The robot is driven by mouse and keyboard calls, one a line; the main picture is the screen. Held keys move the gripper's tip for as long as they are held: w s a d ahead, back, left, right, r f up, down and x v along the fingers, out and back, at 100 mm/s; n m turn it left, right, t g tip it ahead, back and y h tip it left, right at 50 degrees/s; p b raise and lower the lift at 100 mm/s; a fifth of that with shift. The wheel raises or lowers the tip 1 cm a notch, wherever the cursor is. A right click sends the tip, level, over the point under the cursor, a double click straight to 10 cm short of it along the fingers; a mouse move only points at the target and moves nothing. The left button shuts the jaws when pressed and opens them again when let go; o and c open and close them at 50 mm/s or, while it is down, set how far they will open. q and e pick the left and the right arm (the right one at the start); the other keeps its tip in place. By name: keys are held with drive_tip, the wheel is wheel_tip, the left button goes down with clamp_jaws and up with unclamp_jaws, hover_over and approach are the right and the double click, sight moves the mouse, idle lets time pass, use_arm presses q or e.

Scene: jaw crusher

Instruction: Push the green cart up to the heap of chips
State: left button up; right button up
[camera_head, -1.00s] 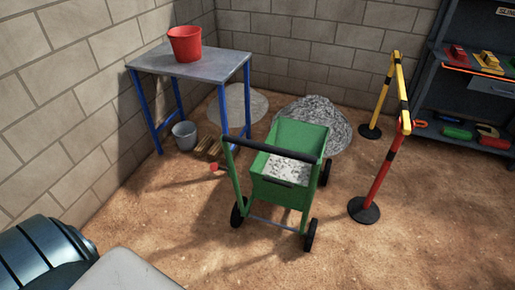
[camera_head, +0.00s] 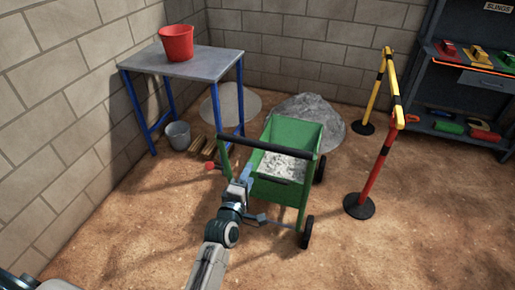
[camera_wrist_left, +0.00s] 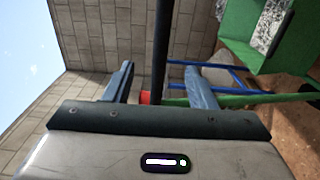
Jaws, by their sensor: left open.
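The green cart (camera_head: 278,189) stands upright on its wheels on the dirt floor, with grey-white chips (camera_head: 283,166) in its tub. Its black push bar (camera_head: 268,150) faces me. The grey heap of chips (camera_head: 309,113) lies behind the cart, partly hidden by it. My left gripper (camera_head: 246,175) is at the near side of the cart, just below the push bar. In the left wrist view the gripper (camera_wrist_left: 160,80) is open, and the black bar shows between its fingers. I cannot tell whether the bar lies inside the jaws or beyond them. My right gripper is not in view.
A blue-legged table (camera_head: 186,62) with a red bucket (camera_head: 177,43) stands left, a grey bucket (camera_head: 179,135) beneath it. A red post (camera_head: 369,180) and yellow barrier (camera_head: 384,80) stand right of the cart. Shelves (camera_head: 465,95) are far right. The foreground floor is open.

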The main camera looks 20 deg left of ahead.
sight(262, 148)
use_arm(q)
drive_tip(key=w, duration=1.5)
drive_tip(key=shift+w+d+f, duration=0.1)
drive_tip(key=shift+w+d, duration=0.15)
drive_tip(key=shift+d, duration=0.05)
clamp_jaws()
idle(0.5)
